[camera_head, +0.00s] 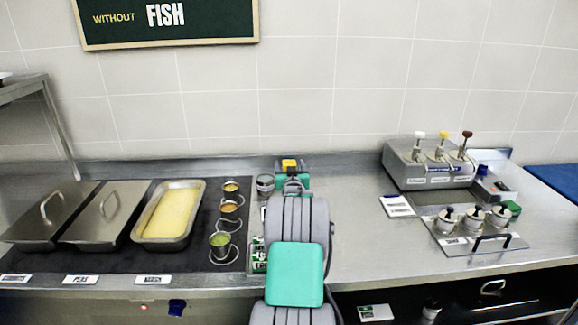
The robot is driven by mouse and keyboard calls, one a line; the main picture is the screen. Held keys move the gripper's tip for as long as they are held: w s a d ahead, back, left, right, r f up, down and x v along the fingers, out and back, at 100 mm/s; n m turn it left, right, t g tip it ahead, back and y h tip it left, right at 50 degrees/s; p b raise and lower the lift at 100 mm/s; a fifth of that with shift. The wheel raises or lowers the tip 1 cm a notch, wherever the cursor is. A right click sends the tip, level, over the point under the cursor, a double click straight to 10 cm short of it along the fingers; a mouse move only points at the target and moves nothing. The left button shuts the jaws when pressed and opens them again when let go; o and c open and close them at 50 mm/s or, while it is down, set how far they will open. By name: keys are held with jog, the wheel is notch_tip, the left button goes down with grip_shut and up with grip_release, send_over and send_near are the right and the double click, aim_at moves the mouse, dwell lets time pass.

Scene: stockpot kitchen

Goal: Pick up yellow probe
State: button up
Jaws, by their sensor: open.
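A small yellow block with dark edges (289,165) shows at the back of the counter, just beyond the far end of my arm. It may be the yellow probe, but it is too small and too much overlapped to be sure. My gripper (292,186) is at the far end of my grey and teal arm, over the counter in the middle of the view. It is open. Its fingers are small and partly hidden by the arm, and I see nothing held. I cannot tell whether it touches the yellow block.
On the left are two lidded pans (105,215), an open pan of yellow food (169,212) and several small cups (220,243). On the right stand a pump dispenser (430,168) and lidded jars (474,217). The steel counter (350,225) is clear just right of my arm.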

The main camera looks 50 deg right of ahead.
jog(key=shift+w+d, duration=0.45)
jog(key=shift+c, duration=0.2)
jog(key=c, duration=1.4)
jog(key=shift+c, duration=0.2)
notch_tip(320, 180, up, 10)
jog(key=shift+r+b, duration=0.1)
jog(key=shift+b, duration=0.45)
jog(key=shift+f+b, duration=0.2)
jog(key=shift+b, duration=0.25)
jog(key=shift+a+r, duration=0.1)
